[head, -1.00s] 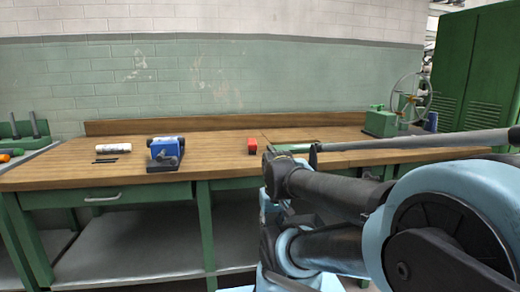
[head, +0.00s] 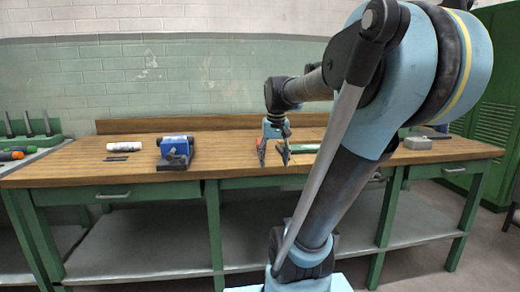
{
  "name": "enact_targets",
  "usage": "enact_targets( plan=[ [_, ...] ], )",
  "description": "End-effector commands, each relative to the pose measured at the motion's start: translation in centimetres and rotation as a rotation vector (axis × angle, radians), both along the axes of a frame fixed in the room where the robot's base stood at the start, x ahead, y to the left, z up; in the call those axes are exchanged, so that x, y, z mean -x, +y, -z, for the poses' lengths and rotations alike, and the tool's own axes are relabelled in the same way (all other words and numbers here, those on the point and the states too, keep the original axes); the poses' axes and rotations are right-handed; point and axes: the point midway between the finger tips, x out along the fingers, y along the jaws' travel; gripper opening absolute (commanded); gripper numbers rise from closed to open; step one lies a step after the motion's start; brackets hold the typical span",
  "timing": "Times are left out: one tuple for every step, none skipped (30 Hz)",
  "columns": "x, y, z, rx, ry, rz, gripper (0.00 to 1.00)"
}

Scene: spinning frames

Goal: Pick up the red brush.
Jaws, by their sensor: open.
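A small red object (head: 262,144), which I take for the red brush, is on the wooden workbench near the middle. It is mostly hidden behind my gripper's left finger, and its bristles cannot be made out. My gripper (head: 273,160) hangs pointing down over the bench, its two fingers spread with nothing seen between them. The left finger overlaps the red object in the picture; I cannot tell whether they touch.
The workbench (head: 90,168) carries a blue device (head: 174,147), a white cylinder (head: 124,146) and dark thin pieces (head: 117,158) at left. A green object (head: 305,148) lies right of my gripper. A grey block (head: 417,143) is further right.

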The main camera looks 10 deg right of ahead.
Motion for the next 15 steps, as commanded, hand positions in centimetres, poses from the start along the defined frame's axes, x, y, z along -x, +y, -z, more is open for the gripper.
enact_targets(
  plan=[
    [-1.8, 0.0, -1.5, 0.000, 0.002, 0.004, 0.61],
    [-2.8, 0.0, -2.3, -0.001, 0.003, 0.008, 0.61],
    [-4.1, 0.0, -3.3, -0.001, 0.005, 0.012, 0.61],
    [-5.1, 0.0, -4.1, -0.001, 0.006, 0.015, 0.61],
    [-6.0, 0.0, -4.8, -0.001, 0.007, 0.017, 0.61],
    [-7.4, 0.0, -5.7, -0.001, 0.008, 0.021, 0.61],
    [-8.4, 0.0, -6.4, -0.002, 0.009, 0.024, 0.61],
    [-9.4, 0.0, -7.1, -0.002, 0.010, 0.026, 0.61],
    [-10.7, 0.0, -7.9, -0.002, 0.012, 0.030, 0.61],
    [-11.7, 0.0, -8.6, -0.002, 0.013, 0.034, 0.61],
    [-12.8, 0.0, -9.2, -0.002, 0.014, 0.037, 0.61],
    [-14.1, 0.0, -9.9, -0.003, 0.015, 0.041, 0.61],
    [-15.1, 0.0, -10.5, -0.002, 0.016, 0.044, 0.61],
    [-16.1, 0.0, -11.0, -0.003, 0.017, 0.046, 0.61],
    [-17.4, 0.0, -11.7, -0.003, 0.018, 0.050, 0.61]
  ],
)
